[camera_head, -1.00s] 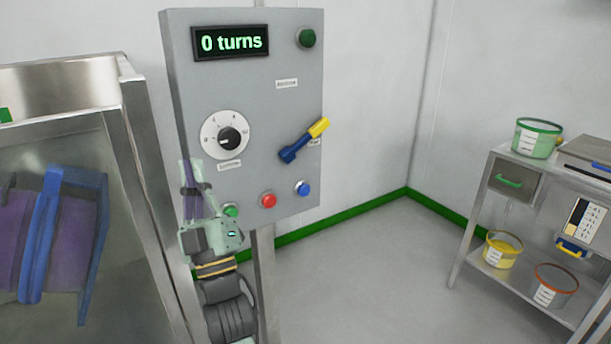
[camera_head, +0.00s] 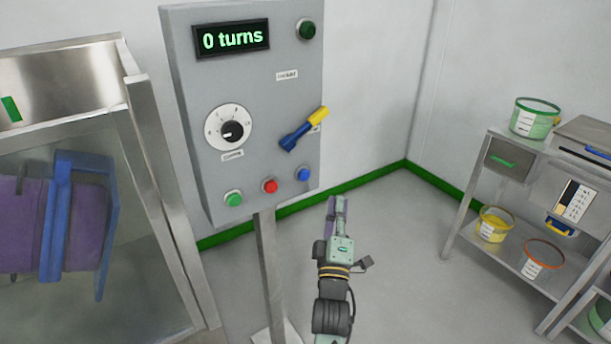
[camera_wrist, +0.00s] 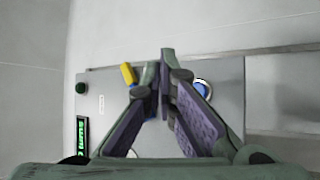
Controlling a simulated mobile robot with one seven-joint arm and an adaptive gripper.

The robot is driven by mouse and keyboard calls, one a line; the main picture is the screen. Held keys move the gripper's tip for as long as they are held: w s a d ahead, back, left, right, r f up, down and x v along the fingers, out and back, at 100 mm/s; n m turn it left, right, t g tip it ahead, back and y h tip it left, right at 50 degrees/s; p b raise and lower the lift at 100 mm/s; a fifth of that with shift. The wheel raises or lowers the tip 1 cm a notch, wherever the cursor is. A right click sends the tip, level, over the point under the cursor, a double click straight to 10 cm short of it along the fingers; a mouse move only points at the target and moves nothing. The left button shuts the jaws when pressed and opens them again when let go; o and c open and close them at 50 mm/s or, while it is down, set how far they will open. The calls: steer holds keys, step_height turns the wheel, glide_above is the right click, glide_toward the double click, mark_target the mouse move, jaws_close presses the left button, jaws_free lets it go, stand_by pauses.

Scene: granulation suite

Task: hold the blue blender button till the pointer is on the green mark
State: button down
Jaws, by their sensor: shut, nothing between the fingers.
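The blue button (camera_head: 303,174) is at the lower right of the grey control panel (camera_head: 255,95). It also shows in the wrist view (camera_wrist: 203,86), just right of my fingertips. My gripper (camera_head: 338,203) is shut and empty, in front of the panel, below and right of the blue button in the head view. I see no contact with the button. The display (camera_head: 232,39) reads "0 turns". A green mark (camera_head: 11,108) is on the blender housing at the left. A purple drum with a blue frame (camera_head: 108,225) shows there. I cannot make out a pointer beside the mark.
A green button (camera_head: 233,198) and a red button (camera_head: 269,186) sit left of the blue one. Above are a dial (camera_head: 232,131), a yellow-tipped blue lever (camera_head: 303,130) and a dark green lamp (camera_head: 307,29). A steel trolley (camera_head: 492,247) with tubs stands right. Floor between is clear.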

mark_target(304, 175)
steer(key=shift+a, duration=0.1)
steer(key=w+a+b, duration=0.5)
steer(key=w+b, duration=0.2)
steer(key=b, duration=0.2)
steer(key=shift+w+a+b, duration=0.1)
steer(key=shift+w+b, duration=0.05)
steer(key=shift+b, duration=0.2)
stand_by(1.1)
steer(key=shift+w+a, duration=0.15)
steer(key=shift+w, duration=0.1)
